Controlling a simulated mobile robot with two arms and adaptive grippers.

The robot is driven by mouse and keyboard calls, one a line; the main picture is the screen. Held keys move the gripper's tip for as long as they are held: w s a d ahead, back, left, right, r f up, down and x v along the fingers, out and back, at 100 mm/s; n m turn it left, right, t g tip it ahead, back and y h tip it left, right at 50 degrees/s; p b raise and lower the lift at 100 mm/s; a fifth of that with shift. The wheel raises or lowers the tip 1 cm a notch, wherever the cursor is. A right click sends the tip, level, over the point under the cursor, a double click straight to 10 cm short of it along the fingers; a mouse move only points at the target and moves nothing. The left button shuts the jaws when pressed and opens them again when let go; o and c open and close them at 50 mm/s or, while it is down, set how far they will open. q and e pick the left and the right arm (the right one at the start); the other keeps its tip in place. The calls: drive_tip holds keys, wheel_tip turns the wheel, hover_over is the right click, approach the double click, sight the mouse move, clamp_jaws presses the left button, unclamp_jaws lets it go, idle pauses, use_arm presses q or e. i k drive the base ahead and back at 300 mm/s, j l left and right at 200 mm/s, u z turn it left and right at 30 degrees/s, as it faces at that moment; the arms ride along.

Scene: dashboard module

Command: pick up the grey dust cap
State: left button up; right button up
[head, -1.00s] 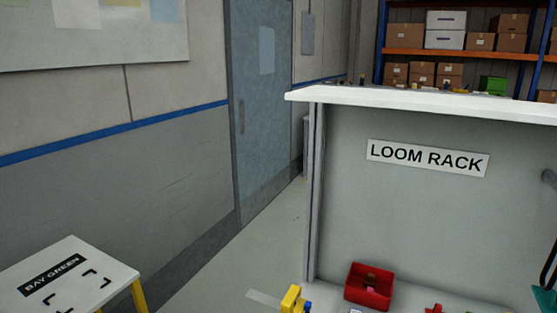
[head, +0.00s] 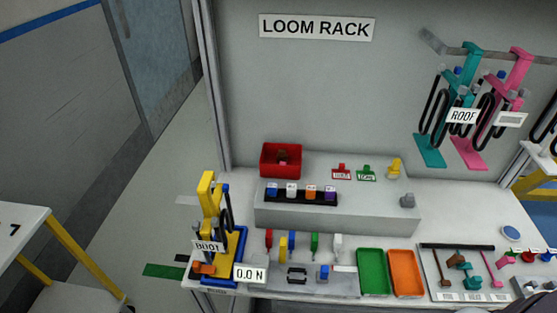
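A small grey piece (head: 407,201) sits on the right end of the raised grey step (head: 335,219) of the workbench in the head view. It may be the grey dust cap, but it is too small to tell for sure. A red bin (head: 267,160) at the back of the step holds a small brownish thing I cannot make out. Neither of my grippers shows in this view.
A yellow stand (head: 208,193) with a BOOT tag is at the bench's left. A green tray (head: 372,272) and an orange tray (head: 406,273) lie at the front. Teal (head: 470,70) and pink (head: 521,62) hangers with black cables are upper right. A white table (head: 28,225) stands left.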

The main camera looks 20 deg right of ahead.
sight(408, 201)
drive_tip(key=z, duration=1.65)
